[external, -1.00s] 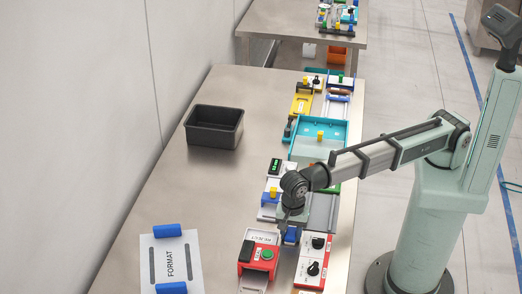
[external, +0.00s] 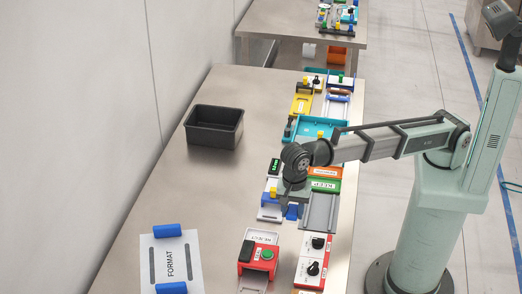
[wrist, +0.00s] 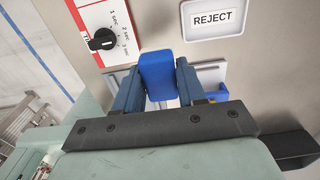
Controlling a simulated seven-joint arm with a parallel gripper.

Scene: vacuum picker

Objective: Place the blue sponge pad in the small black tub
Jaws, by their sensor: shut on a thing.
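My gripper (external: 292,208) is shut on the blue sponge pad (wrist: 158,75). The pad stands upright between two dark blue fingers in the wrist view. In the external view, a bit of blue (external: 292,212) shows below the gripper, over the row of devices at the table's right side. The small black tub (external: 214,141) stands farther back and to the left on the metal table, apart from the gripper. It looks empty, though its floor is dark. A dark edge at the lower right of the wrist view may be the tub.
A red REJECT box (external: 259,252) and a white panel with black knobs (external: 312,262) stand nearer the camera. A teal tray (external: 335,128) lies behind. A FORMAT plate (external: 172,258) with blue blocks is at front left. The table's middle left is clear.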

